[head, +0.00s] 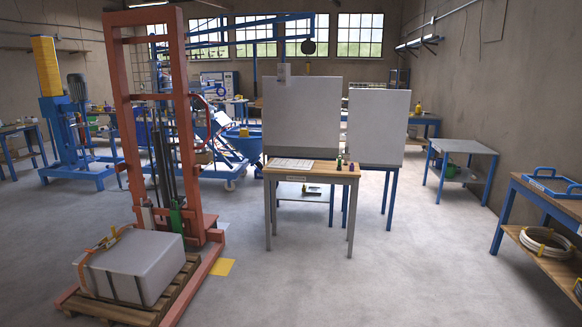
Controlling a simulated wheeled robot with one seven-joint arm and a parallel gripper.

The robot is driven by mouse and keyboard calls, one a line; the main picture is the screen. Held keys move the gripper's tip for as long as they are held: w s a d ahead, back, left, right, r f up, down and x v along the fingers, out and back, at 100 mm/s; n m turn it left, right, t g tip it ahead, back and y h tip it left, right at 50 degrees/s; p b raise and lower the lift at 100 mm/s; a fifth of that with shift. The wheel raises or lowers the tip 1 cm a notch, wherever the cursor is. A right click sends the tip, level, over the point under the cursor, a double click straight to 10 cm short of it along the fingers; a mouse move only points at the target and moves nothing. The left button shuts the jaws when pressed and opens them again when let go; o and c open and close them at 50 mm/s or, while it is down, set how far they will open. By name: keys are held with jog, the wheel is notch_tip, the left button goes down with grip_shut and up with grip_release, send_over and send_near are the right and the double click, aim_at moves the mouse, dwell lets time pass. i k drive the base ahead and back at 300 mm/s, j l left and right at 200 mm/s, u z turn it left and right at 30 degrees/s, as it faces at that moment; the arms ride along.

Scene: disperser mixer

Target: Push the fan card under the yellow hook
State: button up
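I cannot make out the fan card or the yellow hook for sure at this size. A flat pale board (290,163) with faint markings lies on the left part of a small wooden-topped table (325,170) in the middle of the room. Any cards on it are too small to tell apart. A few small dark upright items (339,162) stand near the right end of the tabletop. My gripper is not in this view.
A red lift frame (178,120) stands left of the table, with a strapped grey block (130,265) on a pallet at its foot. Grey panels (301,115) rise behind the table. A side bench (545,200) stands at right. The floor before the table is clear.

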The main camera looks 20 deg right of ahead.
aim_at(282, 164)
jog(key=i+z, duration=0.4)
jog(key=i, duration=2.15)
jog(key=i+u, duration=0.2)
jog(key=i, duration=0.25)
jog(key=i+l+u, duration=0.25)
jog(key=i, duration=0.15)
jog(key=i+l+u, duration=0.2)
jog(key=i, duration=0.2)
jog(key=i+l+u, duration=0.25)
jog(key=i, duration=0.15)
jog(key=i+l+u, duration=0.25)
jog(key=u, duration=0.2)
jog(key=i+l+u, duration=0.3)
jog(key=u, duration=0.15)
jog(key=i+l+u, duration=0.2)
jog(key=l+u, duration=0.25)
jog(key=i+l+u, duration=0.1)
jog(key=l+u, duration=0.35)
jog(key=l, duration=0.15)
jog(key=l+u, duration=0.15)
jog(key=l, duration=0.4)
